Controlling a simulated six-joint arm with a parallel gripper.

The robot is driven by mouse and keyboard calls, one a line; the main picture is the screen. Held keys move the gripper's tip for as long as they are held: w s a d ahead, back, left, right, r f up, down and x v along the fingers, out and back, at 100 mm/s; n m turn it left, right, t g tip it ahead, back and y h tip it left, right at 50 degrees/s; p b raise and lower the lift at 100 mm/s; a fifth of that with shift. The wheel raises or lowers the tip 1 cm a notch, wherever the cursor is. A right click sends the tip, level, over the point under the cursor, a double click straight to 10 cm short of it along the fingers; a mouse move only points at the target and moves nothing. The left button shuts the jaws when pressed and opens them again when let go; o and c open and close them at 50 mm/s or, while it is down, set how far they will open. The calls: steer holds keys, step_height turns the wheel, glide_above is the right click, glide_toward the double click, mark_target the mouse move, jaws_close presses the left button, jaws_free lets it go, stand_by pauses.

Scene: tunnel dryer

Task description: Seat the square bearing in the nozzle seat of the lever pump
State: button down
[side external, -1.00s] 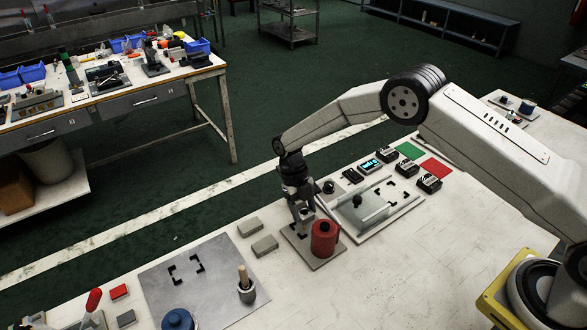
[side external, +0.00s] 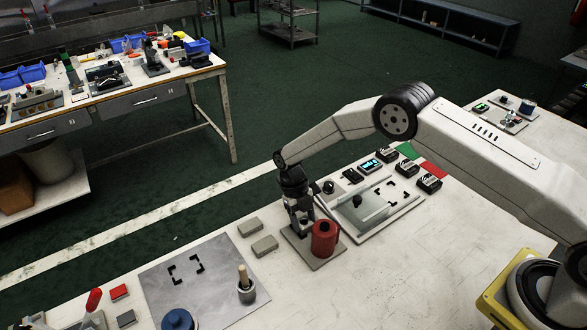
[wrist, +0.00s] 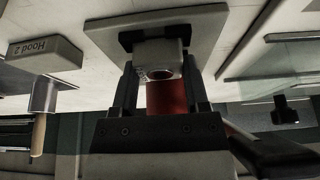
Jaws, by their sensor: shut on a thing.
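My gripper (side external: 299,222) is low over a grey plate (side external: 328,261), just left of a red cylinder in the side view. In the wrist view its two dark fingers (wrist: 160,88) are shut on a light grey block with a round hole, which I take for the square bearing (wrist: 152,50). The block is at a dark square patch (wrist: 126,41) on the plate; whether it touches the plate is hard to tell. In the side view the fingers and arm mostly hide the block. I cannot make out for certain which fixture is the lever pump or its nozzle seat.
The red cylinder (side external: 324,238) stands close beside my gripper. A tray with a clear panel (side external: 366,219) lies to the right. Grey blocks (side external: 265,246) sit to the left, near a metal plate (side external: 170,254) with a wooden-handled peg (side external: 245,285) and blue knob (side external: 177,320).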

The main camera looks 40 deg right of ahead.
steer(key=shift+f, duration=0.1)
steer(key=shift+c, duration=1.8)
jaws_free()
steer(key=v, duration=1.2)
